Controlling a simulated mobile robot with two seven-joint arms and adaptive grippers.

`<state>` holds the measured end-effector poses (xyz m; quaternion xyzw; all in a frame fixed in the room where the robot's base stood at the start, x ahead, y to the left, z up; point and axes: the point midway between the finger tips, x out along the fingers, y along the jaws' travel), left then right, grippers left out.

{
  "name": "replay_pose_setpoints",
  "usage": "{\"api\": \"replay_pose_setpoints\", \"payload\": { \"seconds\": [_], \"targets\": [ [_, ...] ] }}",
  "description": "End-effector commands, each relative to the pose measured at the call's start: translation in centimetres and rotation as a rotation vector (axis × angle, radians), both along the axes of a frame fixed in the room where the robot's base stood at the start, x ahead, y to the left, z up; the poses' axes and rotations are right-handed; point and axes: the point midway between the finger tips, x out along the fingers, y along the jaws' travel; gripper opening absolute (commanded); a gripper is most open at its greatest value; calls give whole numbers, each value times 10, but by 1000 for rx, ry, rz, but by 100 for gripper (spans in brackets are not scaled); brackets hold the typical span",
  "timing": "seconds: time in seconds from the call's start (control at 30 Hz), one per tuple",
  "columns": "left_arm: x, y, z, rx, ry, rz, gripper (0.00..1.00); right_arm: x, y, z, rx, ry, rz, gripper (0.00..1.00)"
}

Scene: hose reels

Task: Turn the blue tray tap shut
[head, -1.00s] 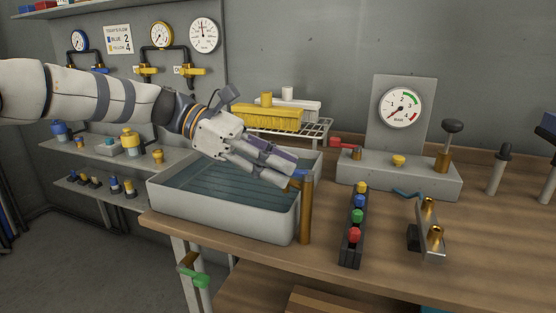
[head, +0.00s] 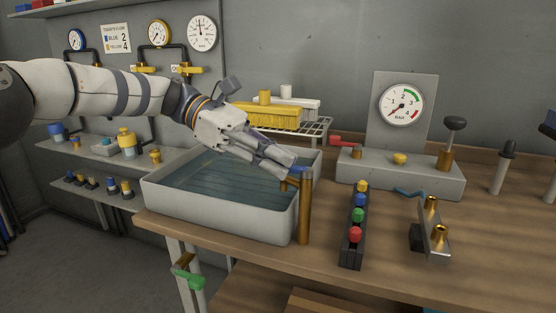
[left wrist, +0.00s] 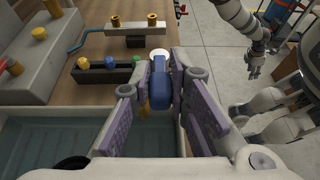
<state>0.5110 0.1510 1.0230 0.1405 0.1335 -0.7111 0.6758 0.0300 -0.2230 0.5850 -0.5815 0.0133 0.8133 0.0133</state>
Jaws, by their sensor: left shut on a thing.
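The blue tray tap has a blue handle (head: 300,169) on top of an upright brass post (head: 305,212) at the tray's right front corner. The white tray (head: 222,217) holds water. My left gripper (head: 283,166) reaches over the tray from the left and is shut on the blue handle. In the left wrist view the handle (left wrist: 160,88) lies between the purple-padded fingers (left wrist: 158,100). The fingers hide part of it in the head view. My right gripper (left wrist: 254,66) hangs over the floor, small in the left wrist view; its jaw state is unclear.
Right of the tap stand a black strip with coloured knobs (head: 352,240) and a metal bracket with brass fittings (head: 430,240). The bench's right front is clear.

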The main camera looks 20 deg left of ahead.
Motion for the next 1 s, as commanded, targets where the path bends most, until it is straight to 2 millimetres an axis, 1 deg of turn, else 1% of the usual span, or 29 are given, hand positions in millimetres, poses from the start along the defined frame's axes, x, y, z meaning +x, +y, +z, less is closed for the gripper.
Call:
{"api": "replay_pose_setpoints", "payload": {
  "seconds": [0.17,0.2,0.27,0.53,0.63,0.67,0.73,0.8,0.9,1.0],
  "targets": [
    [0,0,0,3,-2,1,0,1,0,1,0,-2,0,37],
    [0,0,0,3,-2,1,25,1,0,1,0,-3,0,37],
    [0,0,0,3,-2,1,37,1,0,1,0,-3,0,37],
    [0,1,0,3,-1,2,37,1,0,1,0,-3,1,37],
    [1,9,4,3,-3,5,37,1,0,1,0,-3,1,37],
    [1,13,6,3,-3,5,37,1,0,1,0,-3,1,37],
    [3,30,12,4,-5,7,37,1,0,1,0,-3,1,37],
    [4,50,21,5,-6,8,37,1,0,1,0,-3,1,37],
    [5,75,30,5,-4,7,37,1,0,1,0,-3,0,37],
    [5,92,38,6,-5,0,37,1,0,1,0,-3,0,37]
  ]
}}
